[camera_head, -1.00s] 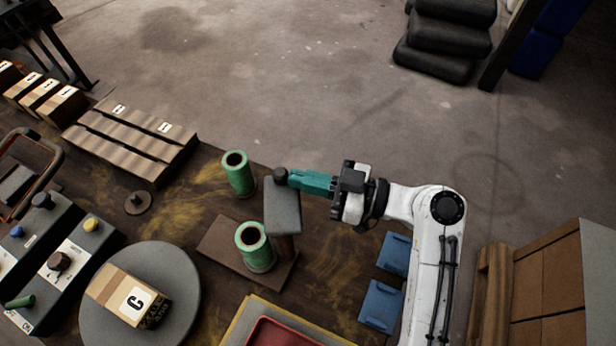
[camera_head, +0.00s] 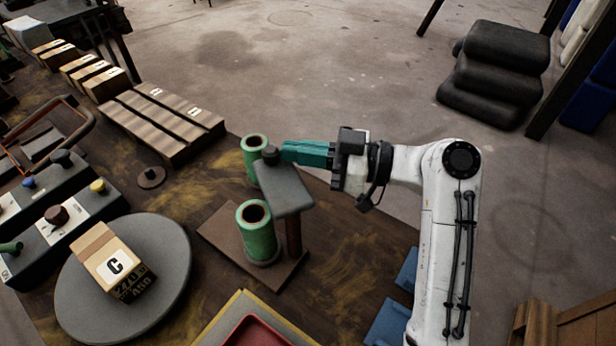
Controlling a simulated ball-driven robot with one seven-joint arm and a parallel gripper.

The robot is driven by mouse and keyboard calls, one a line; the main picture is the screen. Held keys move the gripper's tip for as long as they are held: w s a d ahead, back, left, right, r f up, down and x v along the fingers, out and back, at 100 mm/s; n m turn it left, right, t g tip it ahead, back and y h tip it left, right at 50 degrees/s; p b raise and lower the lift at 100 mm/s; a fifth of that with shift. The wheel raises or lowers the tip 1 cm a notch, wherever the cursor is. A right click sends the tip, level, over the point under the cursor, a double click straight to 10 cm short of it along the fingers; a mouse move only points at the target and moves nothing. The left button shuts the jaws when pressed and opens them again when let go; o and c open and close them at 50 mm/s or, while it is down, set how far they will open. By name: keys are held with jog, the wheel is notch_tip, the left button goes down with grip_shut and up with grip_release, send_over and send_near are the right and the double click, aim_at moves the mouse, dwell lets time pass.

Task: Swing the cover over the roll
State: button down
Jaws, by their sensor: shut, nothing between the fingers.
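The cover (camera_head: 287,190) is a flat grey plate on a brown post (camera_head: 293,237), with a dark knob (camera_head: 270,156) on its far end. It points away from me, beyond and to the right of the green roll (camera_head: 257,232), whose open top shows uncovered. That roll stands upright on a brown base (camera_head: 222,232). My gripper (camera_head: 285,151) reaches in from the right, its teal fingers shut with nothing between them. The fingertips are at the right side of the knob and appear to touch it. The cover's underside is hidden.
A second green roll (camera_head: 250,172) stands just behind the knob. A grey turntable (camera_head: 85,300) with a box (camera_head: 113,262) is at left, near control boxes (camera_head: 60,225). A red tray (camera_head: 268,332) is in front. Blue pieces (camera_head: 388,322) lie near my arm.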

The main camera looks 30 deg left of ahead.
aim_at(266, 159)
jog(key=s+a+g+b, duration=0.1)
jog(key=b, duration=0.1)
jog(key=s+a+n+g+h+b, duration=0.1)
jog(key=b, duration=0.1)
jog(key=shift+a+f+n, duration=0.2)
jog(key=shift+a+n, duration=0.1)
jog(key=shift+a+r+g+b, duration=0.1)
jog(key=shift+a+g+b, duration=0.1)
jog(key=shift+g+b, duration=0.15)
jog(key=s+n+g+h+b, duration=0.1)
jog(key=g, duration=0.1)
jog(key=s+a+n+g+h+b, duration=0.1)
jog(key=n+g+h+b, duration=0.1)
jog(key=shift+a+n+b, duration=0.1)
jog(key=shift+n+b, duration=0.2)
jog(key=n+g+h+b, duration=0.1)
jog(key=s+n+g+h+b, duration=0.1)
jog(key=h, duration=0.1)
jog(key=shift+s+a, duration=0.15)
jog(key=shift+a, duration=0.05)
jog(key=shift+s+a+r+n+g+h+b, duration=0.1)
jog(key=shift+s+n+g+h+b, duration=0.35)
jog(key=shift+h+b, duration=0.2)
jog(key=shift+s+n+g+h+b, duration=0.2)
jog(key=shift+n+g+h+b, duration=0.1)
jog(key=shift+n+h+b, duration=0.3)
